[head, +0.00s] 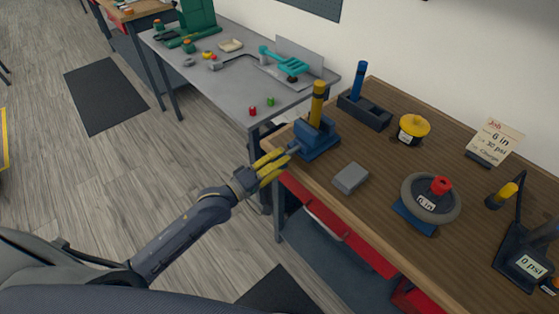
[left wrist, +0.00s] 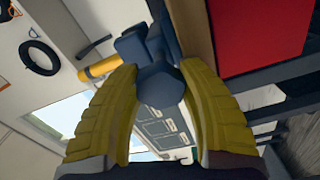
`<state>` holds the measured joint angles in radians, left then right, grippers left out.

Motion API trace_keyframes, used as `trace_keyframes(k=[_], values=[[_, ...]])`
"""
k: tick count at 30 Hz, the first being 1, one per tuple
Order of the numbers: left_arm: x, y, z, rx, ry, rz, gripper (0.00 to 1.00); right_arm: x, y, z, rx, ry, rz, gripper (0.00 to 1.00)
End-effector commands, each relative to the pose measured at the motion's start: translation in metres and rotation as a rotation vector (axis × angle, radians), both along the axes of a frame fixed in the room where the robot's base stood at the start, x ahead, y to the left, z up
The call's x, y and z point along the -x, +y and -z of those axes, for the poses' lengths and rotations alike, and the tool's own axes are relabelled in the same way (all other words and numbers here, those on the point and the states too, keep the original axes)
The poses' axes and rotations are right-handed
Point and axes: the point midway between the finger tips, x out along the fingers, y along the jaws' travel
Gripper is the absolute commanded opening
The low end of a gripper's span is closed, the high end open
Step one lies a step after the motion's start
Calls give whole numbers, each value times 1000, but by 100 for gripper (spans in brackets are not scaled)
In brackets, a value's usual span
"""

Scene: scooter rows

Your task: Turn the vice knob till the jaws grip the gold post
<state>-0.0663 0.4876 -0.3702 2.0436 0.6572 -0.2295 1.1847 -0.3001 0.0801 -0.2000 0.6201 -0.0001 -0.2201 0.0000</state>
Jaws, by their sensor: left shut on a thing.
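The blue vice (head: 322,145) stands at the left front corner of the wooden bench. The gold post (head: 317,103) stands upright at the vice's jaws; I cannot tell whether the jaws touch it. The vice knob (head: 294,147) faces the front left, off the bench edge. My left gripper (head: 282,160) has yellow fingers shut on the knob. In the left wrist view the faceted blue-grey knob (left wrist: 160,84) sits between the two fingertips, with the vice body (left wrist: 148,46) behind it and the gold post (left wrist: 98,70) to its left. My right gripper is not in view.
A grey block (head: 350,178) lies on the bench right of the vice. Behind are a dark holder (head: 365,113) with a blue post and a yellow-lidded pot (head: 413,127). A wheel (head: 408,195) and a gauge stand farther right. A grey table (head: 225,75) stands behind left.

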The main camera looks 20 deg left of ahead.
Motion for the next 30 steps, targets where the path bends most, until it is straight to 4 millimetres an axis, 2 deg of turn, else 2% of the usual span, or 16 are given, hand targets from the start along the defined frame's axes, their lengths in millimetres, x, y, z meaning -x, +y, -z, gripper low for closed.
trace_keyframes(k=[30], values=[[0, 0, 4, -814, -517, 3, 12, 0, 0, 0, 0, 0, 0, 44]])
